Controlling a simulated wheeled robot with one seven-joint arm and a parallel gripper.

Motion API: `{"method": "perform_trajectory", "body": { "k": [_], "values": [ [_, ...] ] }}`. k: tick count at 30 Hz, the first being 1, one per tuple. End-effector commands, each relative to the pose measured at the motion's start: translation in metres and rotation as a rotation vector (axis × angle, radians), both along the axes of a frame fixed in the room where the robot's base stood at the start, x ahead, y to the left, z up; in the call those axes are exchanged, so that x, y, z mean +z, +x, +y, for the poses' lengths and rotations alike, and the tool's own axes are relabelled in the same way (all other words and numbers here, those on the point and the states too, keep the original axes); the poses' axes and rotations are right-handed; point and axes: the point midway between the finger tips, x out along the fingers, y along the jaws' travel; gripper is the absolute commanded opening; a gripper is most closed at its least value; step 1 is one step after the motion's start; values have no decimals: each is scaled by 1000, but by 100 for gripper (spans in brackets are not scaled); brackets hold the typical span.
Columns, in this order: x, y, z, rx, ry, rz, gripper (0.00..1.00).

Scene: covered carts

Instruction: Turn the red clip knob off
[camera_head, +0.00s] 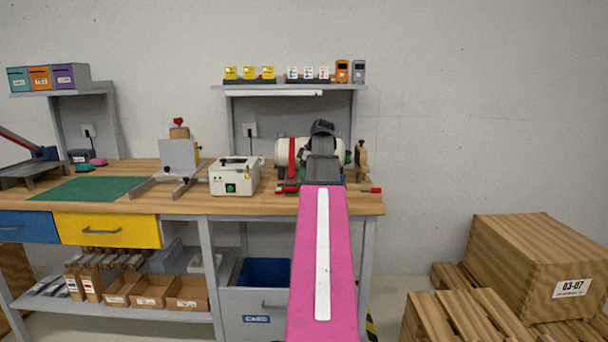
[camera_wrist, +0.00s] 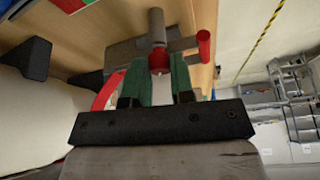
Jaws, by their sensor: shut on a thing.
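In the wrist view, my gripper (camera_wrist: 160,75) has green fingers, and a red knob (camera_wrist: 158,61) sits between their tips. The fingers are closed on it. A grey rod (camera_wrist: 156,22) runs out beyond the knob, with a grey crosspiece beside it. In the head view, my pink arm reaches to the bench's right end and hides the knob and most of my gripper. A white cylinder (camera_head: 284,151) with a red band (camera_head: 292,157) lies behind my arm there. I cannot tell the knob's turn position.
A red-ended bar (camera_head: 370,190) shows right of my arm at the bench (camera_head: 365,204) edge, and a red handle (camera_wrist: 203,46) is close right of my fingers. A white box (camera_head: 234,187) stands to the left. A shelf (camera_head: 340,87) with small items is above.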

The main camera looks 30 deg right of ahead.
Motion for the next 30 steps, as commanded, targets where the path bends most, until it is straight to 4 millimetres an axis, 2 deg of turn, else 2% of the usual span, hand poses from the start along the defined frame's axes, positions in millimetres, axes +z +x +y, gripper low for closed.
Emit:
{"method": "perform_trajectory", "body": {
  "k": [21, 30],
  "values": [
    [0, -3, 5, -672, 0, -3, 0],
    [0, -2, 6, -893, -1, -1, 0]
  ]
}}
